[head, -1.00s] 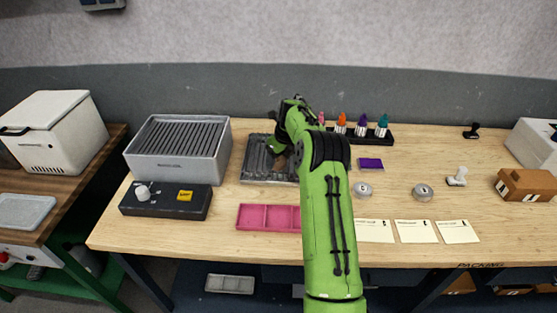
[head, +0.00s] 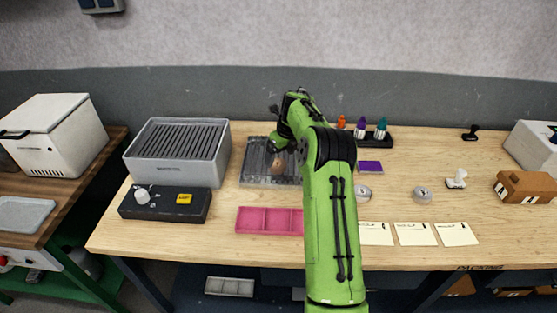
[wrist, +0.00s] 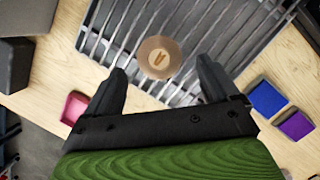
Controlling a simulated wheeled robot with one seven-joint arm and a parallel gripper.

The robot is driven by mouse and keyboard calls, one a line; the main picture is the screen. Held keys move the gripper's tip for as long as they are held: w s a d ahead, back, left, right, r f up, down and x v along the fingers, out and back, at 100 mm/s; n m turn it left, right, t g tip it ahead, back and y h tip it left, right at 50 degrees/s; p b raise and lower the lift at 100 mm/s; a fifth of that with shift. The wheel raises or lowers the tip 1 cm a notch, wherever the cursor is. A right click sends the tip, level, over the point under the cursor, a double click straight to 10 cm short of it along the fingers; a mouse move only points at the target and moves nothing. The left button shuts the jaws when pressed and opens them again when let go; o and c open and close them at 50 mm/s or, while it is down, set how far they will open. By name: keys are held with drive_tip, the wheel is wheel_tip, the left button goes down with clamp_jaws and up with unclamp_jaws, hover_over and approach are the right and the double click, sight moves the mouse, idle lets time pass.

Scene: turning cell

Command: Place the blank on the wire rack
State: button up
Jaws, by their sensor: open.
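The blank (head: 278,163) is a small round tan piece on the grey metal wire rack (head: 256,168), left of my arm. In the head view my gripper is mostly hidden behind my wrist, above the rack.
A grey slatted bin (head: 180,152) stands left of the rack, with a black control box (head: 165,203) in front. A pink divided tray (head: 268,221) lies nearer the front edge. A purple pad (head: 370,167) and bottles in a black holder (head: 377,137) are to the right.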

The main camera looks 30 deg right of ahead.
drive_tip(key=v, duration=0.8)
drive_tip(key=s+a+r+n+h, duration=0.1)
drive_tip(key=s+a+r+n, duration=0.45)
drive_tip(key=a+n, duration=0.2)
drive_tip(key=s+a+r+n+h, duration=0.1)
drive_tip(key=s+a+r+n, duration=0.3)
drive_tip(key=a+r+n, duration=0.35)
drive_tip(key=s+a+f+n+t, duration=0.1)
drive_tip(key=s+a+f+n, duration=0.1)
drive_tip(key=s+a+n, duration=0.3)
drive_tip(key=s+a+f+n+t+y, duration=0.1)
drive_tip(key=s+a+n, duration=0.5)
drive_tip(key=s+n, duration=0.8)
drive_tip(key=s+f+p, duration=0.1)
drive_tip(key=s, duration=0.3)
drive_tip(key=shift+s+f+n+t+y, duration=0.3)
drive_tip(key=shift+f, duration=0.1)
